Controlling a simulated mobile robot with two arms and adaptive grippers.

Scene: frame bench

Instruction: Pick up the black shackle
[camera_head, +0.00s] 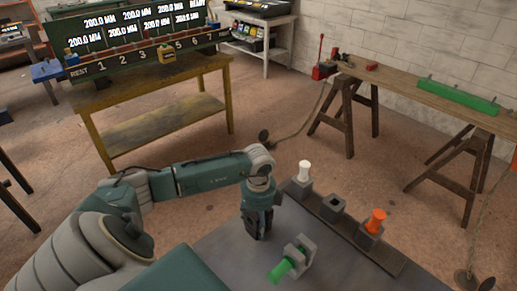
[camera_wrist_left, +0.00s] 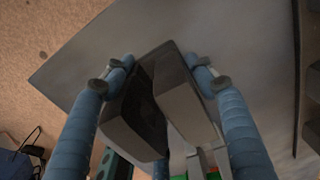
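I cannot pick out a black shackle with certainty in either view. My left gripper (camera_head: 257,232) points down over the grey bench top, with its dark fingertips close together. In the left wrist view my left gripper (camera_wrist_left: 160,95) shows two dark and grey pads near each other; whether a gap separates them is unclear. A grey U-shaped piece with a green pin (camera_head: 282,268) lies just right of the gripper, apart from it in the head view. Green bits (camera_wrist_left: 180,177) show at the lower edge of the wrist view. My right gripper is not in view.
A dark rail on the bench's right carries a white-topped block (camera_head: 304,172), a grey block with a dark opening (camera_head: 334,206) and an orange-topped block (camera_head: 375,222). Bare bench top (camera_head: 225,258) lies left of the green-pinned piece. A yellow table (camera_head: 150,90) and wooden trestle table (camera_head: 410,85) stand beyond.

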